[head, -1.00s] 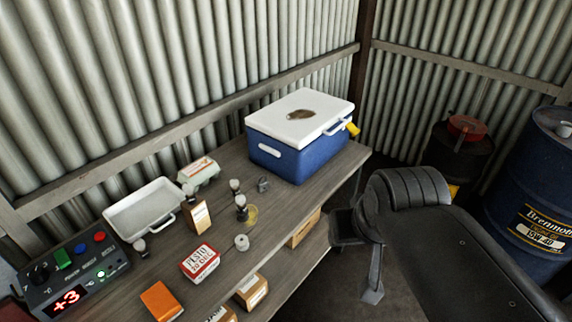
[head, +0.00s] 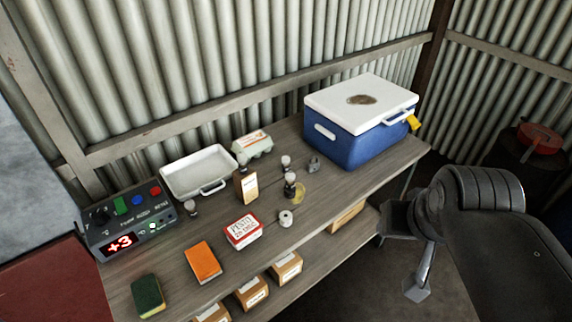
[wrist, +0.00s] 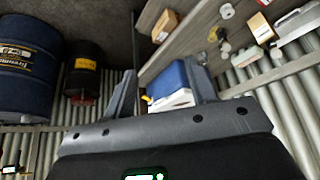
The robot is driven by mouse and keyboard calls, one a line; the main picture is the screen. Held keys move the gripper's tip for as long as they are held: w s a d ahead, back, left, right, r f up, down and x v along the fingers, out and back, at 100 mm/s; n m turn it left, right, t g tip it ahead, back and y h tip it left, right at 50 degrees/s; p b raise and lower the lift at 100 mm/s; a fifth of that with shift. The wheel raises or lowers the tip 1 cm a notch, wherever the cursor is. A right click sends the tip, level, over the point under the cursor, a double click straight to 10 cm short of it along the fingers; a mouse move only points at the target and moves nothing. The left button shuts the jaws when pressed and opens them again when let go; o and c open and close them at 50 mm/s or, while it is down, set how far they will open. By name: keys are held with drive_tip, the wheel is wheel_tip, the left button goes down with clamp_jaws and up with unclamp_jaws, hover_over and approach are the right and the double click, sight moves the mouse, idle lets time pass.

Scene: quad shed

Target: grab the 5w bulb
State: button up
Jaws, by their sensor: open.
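Several small bulbs with pale globes and dark bases stand on the wooden workbench (head: 330,190). One bulb (head: 191,207) is by the front of the white tray. Another bulb (head: 286,163) stands near the middle, and a further bulb (head: 290,185) is just in front of it, beside a yellowish ring. I cannot read any wattage, so I cannot tell which is the 5w bulb. My gripper (wrist: 160,68) is open and empty in the wrist view, apart from the bench items.
A blue cooler (head: 350,148) with a white lid fills the bench's far right. A white tray (head: 198,173), control box (head: 125,222), egg carton (head: 252,146), tan packet (head: 246,187), pesto box (head: 243,231), orange box (head: 203,262) and sponge (head: 148,296) crowd the left.

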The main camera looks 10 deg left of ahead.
drive_tip(key=shift+o, duration=0.5)
drive_tip(key=n+g, duration=0.1)
hover_over(284, 157)
drive_tip(key=s, duration=0.3)
wheel_tip(284, 157, down, 20)
drive_tip(key=f, duration=0.1)
drive_tip(key=x, duration=0.4)
drive_tip(key=shift+w, duration=0.35)
drive_tip(key=shift+d+x, duration=0.15)
drive_tip(key=shift+x, duration=1.45)
drive_tip(key=shift+d+x, duration=0.1)
drive_tip(key=shift+x, duration=1.5)
drive_tip(key=shift+s, duration=0.15)
